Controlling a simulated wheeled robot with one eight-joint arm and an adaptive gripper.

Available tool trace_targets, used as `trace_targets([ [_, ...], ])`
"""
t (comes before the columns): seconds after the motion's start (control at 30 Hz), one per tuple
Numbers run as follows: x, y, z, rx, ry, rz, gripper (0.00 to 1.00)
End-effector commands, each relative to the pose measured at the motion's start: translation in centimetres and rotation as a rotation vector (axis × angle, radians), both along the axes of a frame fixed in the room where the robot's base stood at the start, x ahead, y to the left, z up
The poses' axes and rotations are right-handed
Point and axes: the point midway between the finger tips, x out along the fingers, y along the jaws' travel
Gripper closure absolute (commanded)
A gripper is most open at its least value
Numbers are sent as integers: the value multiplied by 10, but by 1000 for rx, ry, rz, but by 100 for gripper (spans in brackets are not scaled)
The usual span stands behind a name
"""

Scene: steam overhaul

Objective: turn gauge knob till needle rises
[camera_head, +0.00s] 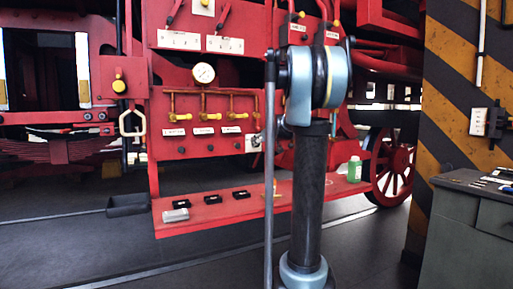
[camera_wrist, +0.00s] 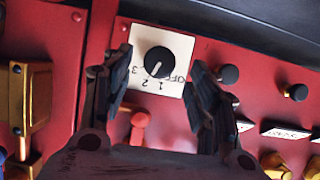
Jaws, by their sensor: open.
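The black round knob (camera_wrist: 158,61) sits on a white plate (camera_wrist: 178,44) with OFF and number marks. Its white pointer line points downward and slightly left in the wrist view, near the numbers; the exact mark is unclear. My gripper (camera_wrist: 160,57) is open, with one dark finger on each side of the knob. I cannot tell if either finger touches it. The pressure gauge (camera_head: 203,73) is a round white dial in a brass rim on the red panel in the head view. Its needle is too small to read. The gauge is outside the wrist view.
Brass valves (camera_head: 209,117) line the red panel below the gauge. Black knobs (camera_wrist: 229,74) and white labels sit beside the knob plate. A red lever (camera_wrist: 139,127) lies just below it. The red shelf (camera_head: 235,208) bears small dark boxes and a green bottle (camera_head: 354,168).

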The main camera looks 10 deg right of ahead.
Motion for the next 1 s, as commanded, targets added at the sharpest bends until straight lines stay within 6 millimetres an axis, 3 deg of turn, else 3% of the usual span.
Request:
trace_targets([
  [0.3, 33, 11, -14, -1, 0, 0, 46],
  [0.77, 41, 13, -18, -1, 0, -1, 46],
  [0.97, 41, 13, -18, -1, 0, -1, 87],
  [1.0, 41, 13, -18, -1, 0, -1, 90],
])
